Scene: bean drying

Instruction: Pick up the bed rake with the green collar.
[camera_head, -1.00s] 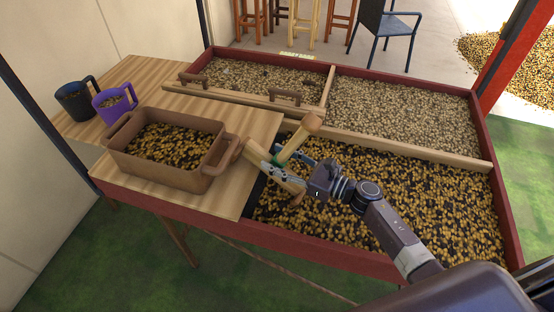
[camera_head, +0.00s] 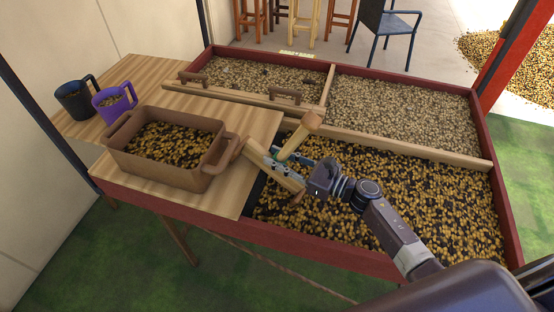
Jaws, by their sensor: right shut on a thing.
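The bed rake (camera_head: 300,136) is pale wood, with a round-ended handle pointing up and away and a flat wooden head (camera_head: 262,160) at its lower end. Its green collar shows in part where the handle meets the head, behind the fingers. My right gripper (camera_head: 286,163) is shut on the rake near this collar, and its fingers hide part of the joint. The rake is tilted over the front bed's left side, beside the wooden board; I cannot tell whether its head touches the beans. My left gripper is not in view.
A brown bin (camera_head: 149,171) of beans stands on the wooden board (camera_head: 245,125), close left of the rake head. A black mug (camera_head: 75,103) and a purple mug (camera_head: 111,110) stand farther left. Wooden dividers (camera_head: 400,145) split the red-framed bed (camera_head: 493,135). Brown handles lie at the back.

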